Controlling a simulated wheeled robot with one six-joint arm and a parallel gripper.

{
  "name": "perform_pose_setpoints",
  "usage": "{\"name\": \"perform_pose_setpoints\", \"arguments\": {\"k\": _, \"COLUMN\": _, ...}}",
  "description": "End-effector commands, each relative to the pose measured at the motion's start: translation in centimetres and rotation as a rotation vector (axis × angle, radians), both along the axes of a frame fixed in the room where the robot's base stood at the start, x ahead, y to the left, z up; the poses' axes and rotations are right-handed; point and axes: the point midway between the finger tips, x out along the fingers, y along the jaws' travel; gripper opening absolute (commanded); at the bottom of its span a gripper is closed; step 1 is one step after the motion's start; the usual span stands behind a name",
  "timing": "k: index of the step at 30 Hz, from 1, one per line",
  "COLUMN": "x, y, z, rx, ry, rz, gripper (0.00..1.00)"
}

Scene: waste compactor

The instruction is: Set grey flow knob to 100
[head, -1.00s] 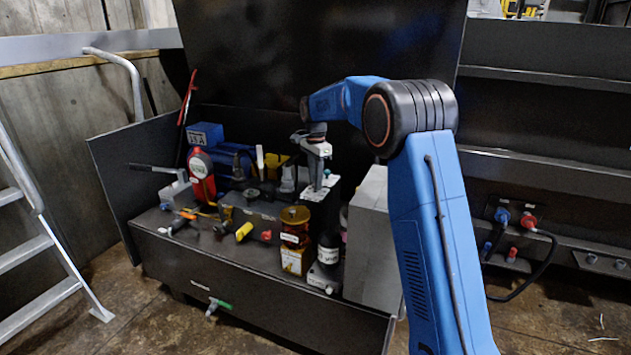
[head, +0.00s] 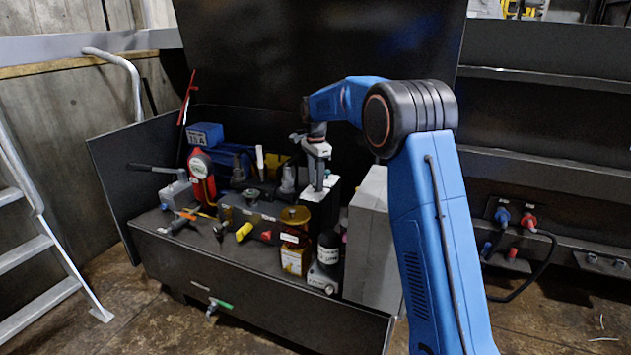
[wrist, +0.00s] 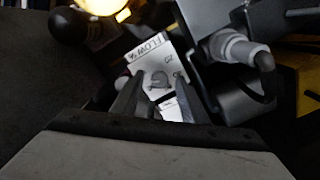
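In the wrist view, the small grey flow knob (wrist: 159,79) sits on a white plate (wrist: 147,53) marked FLOW, with printed figures partly readable. My gripper (wrist: 157,88) points down at the plate, its two fingers apart, one on each side of the knob. I cannot tell whether the fingers touch the knob. What the knob is set to cannot be read. In the head view my gripper (head: 317,184) is low over a dark block on the bench, and the knob cannot be made out there.
An amber jar (head: 295,222) and a dark bottle (head: 328,247) stand just in front of the block. A grey box (head: 367,235) stands to the right. In the wrist view a grey fitting with a cable (wrist: 240,50) lies close to the right of the plate.

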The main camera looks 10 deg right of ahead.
Motion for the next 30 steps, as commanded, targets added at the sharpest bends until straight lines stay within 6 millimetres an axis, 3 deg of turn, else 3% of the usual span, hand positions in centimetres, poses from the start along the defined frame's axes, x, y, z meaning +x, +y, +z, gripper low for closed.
{"name": "perform_pose_setpoints", "arguments": {"k": 8, "x": 0.0, "y": 0.0, "z": 1.1, "rx": 0.000, "ry": -0.001, "rz": 0.000, "gripper": 0.40}}
{"name": "perform_pose_setpoints", "arguments": {"k": 30, "x": 0.0, "y": 0.0, "z": 14.8, "rx": 0.001, "ry": -0.002, "rz": 0.000, "gripper": 0.40}}
